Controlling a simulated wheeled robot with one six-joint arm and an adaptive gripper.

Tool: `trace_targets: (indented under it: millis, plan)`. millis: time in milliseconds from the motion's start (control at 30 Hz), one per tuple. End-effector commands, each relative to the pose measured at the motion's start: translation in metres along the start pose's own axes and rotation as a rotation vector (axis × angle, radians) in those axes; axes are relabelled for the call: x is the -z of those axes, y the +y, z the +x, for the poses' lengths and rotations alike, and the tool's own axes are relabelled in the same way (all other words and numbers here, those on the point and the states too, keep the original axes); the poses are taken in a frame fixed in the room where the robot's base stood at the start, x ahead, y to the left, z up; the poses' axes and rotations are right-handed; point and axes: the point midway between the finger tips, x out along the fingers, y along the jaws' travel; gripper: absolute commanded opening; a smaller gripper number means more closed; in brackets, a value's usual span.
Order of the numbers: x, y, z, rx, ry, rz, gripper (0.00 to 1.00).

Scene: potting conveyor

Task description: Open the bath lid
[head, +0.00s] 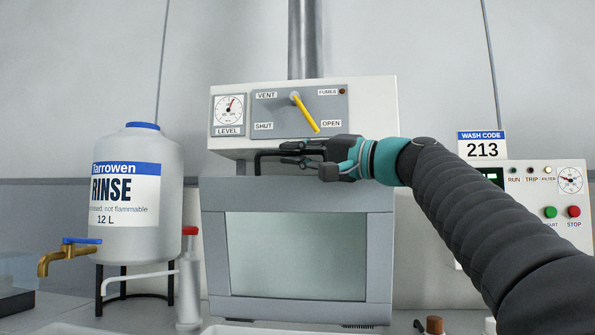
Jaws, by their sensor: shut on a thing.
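The bath lid (214,196) is a grey framed panel with a large pale window, on the front of the cabinet in the head view. It looks upright, its top edge below the white control box. A black bar handle (258,160) rises at its top edge. My gripper (298,155) reaches in from the right and is shut on this handle. The dark fingers hide the right part of the handle. The exact finger contact is hard to see.
Above, a white control box (375,105) has a yellow lever (306,114) pointing down-right, near the OPEN label. A white RINSE tank (170,175) with a brass tap (62,257) stands left. A red-capped bottle (189,290) stands near the lid. A control panel (550,215) is right.

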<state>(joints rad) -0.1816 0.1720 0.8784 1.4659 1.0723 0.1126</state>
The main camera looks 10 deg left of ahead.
Motion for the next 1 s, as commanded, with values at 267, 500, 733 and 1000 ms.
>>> trace_targets:
  millis: [267,500,733,1000]
  plan:
    - [-0.009,-0.001,-0.004,0.010,0.000,-0.028,0.00]
    - [-0.009,-0.001,-0.004,0.010,0.000,-0.028,0.34]
    - [-0.009,-0.002,-0.004,0.011,0.000,-0.028,0.37]
    - [-0.009,-0.002,-0.020,0.010,0.003,-0.029,0.37]
